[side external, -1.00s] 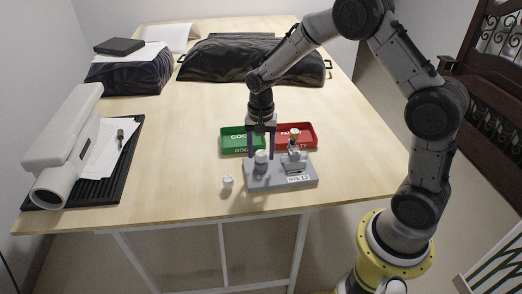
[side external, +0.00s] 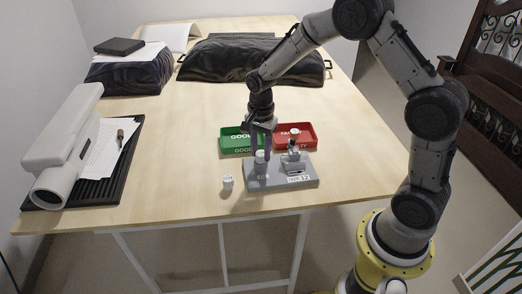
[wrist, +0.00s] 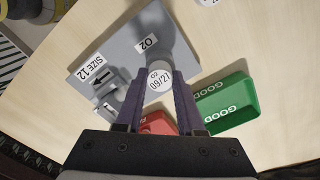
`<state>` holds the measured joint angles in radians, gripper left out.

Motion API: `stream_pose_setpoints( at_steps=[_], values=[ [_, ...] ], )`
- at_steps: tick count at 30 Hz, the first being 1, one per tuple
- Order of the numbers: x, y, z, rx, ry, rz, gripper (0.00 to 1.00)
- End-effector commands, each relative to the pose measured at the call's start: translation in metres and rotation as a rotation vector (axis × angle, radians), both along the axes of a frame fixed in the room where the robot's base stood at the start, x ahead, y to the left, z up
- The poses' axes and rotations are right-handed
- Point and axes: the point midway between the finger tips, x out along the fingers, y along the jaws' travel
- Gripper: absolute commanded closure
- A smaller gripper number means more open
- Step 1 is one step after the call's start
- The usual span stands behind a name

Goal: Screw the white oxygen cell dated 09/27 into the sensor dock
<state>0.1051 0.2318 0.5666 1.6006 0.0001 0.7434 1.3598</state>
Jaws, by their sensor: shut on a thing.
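The white cell (wrist: 160,78) shows the date 09/27 on its top in the wrist view. It stands upright at the O2 position on the grey sensor dock (side external: 300,182), seen also in the wrist view (wrist: 112,45). My gripper (side external: 262,155) points down over the dock's left part. In the wrist view its two dark fingers (wrist: 161,85) are shut on the cell from both sides. The cell also shows between the fingers in the side view (side external: 261,156). Its lower end is hidden, so I cannot tell how far it is screwed in.
Another white cell (side external: 227,182) stands on the table left of the dock. A green GOOD tray (side external: 235,149) and a red tray (side external: 310,137) holding a white piece lie behind the dock. A grey fitting (side external: 294,158) stands on the dock's right, near the SIZE 12 label.

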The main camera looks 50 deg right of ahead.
Motion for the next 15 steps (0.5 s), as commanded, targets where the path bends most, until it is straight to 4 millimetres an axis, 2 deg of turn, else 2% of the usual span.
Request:
stream_pose_setpoints(
  at_steps=[4, 15],
  values=[
    [0.0003, -0.0001, 0.0005, 0.000, -0.001, -0.097, 1.00],
    [0.0005, 0.0000, 0.0003, 0.000, -0.002, -0.107, 1.00]
  ],
)
